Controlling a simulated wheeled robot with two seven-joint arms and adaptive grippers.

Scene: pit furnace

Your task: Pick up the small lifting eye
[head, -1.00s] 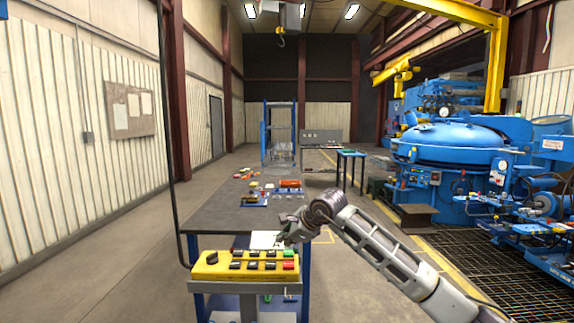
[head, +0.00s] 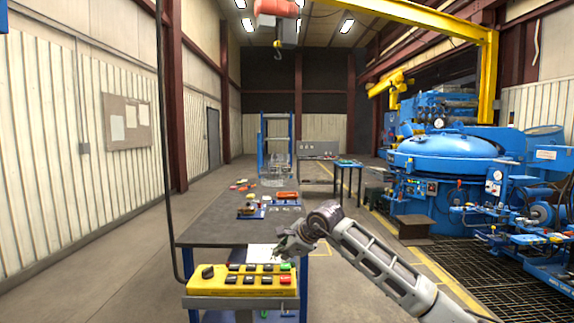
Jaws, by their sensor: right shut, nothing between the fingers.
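I cannot pick out the small lifting eye for certain; the small items on the grey table (head: 205,228) are tiny at this distance. Small metal-coloured pieces (head: 284,207) lie in the table's middle right, near an orange-red item (head: 287,195). My right gripper (head: 284,246) comes in from the right and is over the near right part of the table, beside a white sheet (head: 258,252). It is shut and holds nothing. My left gripper is not in view.
A yellow control box (head: 240,279) with several buttons stands at the table's near edge. A blue tray (head: 251,212) with small parts lies farther back. A blue pit furnace (head: 445,155) stands right, beside a floor grating (head: 490,278). The left floor is free.

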